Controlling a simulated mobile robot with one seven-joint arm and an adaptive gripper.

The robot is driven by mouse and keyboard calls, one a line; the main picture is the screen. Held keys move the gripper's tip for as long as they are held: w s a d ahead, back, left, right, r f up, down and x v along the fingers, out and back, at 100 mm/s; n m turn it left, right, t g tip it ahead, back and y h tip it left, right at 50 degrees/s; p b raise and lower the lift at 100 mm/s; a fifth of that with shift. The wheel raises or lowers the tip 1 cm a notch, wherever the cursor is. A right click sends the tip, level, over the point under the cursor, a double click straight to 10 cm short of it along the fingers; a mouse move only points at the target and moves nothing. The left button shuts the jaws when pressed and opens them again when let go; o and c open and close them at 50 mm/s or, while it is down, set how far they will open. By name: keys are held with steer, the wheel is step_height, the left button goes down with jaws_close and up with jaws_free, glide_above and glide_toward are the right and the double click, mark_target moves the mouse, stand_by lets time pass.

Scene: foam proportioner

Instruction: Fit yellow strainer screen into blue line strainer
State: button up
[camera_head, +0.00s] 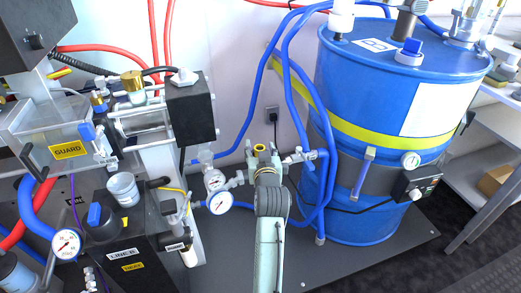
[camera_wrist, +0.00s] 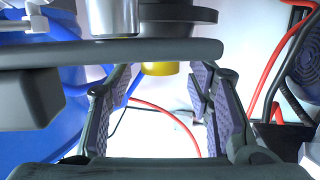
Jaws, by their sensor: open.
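In the wrist view my gripper (camera_wrist: 158,100) is open, with its two purple-padded fingers wide apart. A short yellow cylinder (camera_wrist: 158,69) shows between them toward the top, below a dark round part, and touches neither pad. It may be the yellow strainer screen, but I cannot confirm this. In the head view a small yellow piece (camera_head: 260,148) shows at the far end of my arm, where my gripper is mostly hidden behind my wrist. I cannot make out the blue line strainer for certain in either view.
A large blue drum (camera_head: 350,85) with a yellow band stands at the right, with blue hoses (camera_head: 292,75) beside it. A gauge (camera_head: 220,203) and fittings lie left of my arm. Panels and a black box (camera_head: 190,108) fill the left. Dark floor (camera_head: 330,262) is clear in front of the drum.

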steer(key=v, duration=1.2)
steer(key=shift+r, duration=0.15)
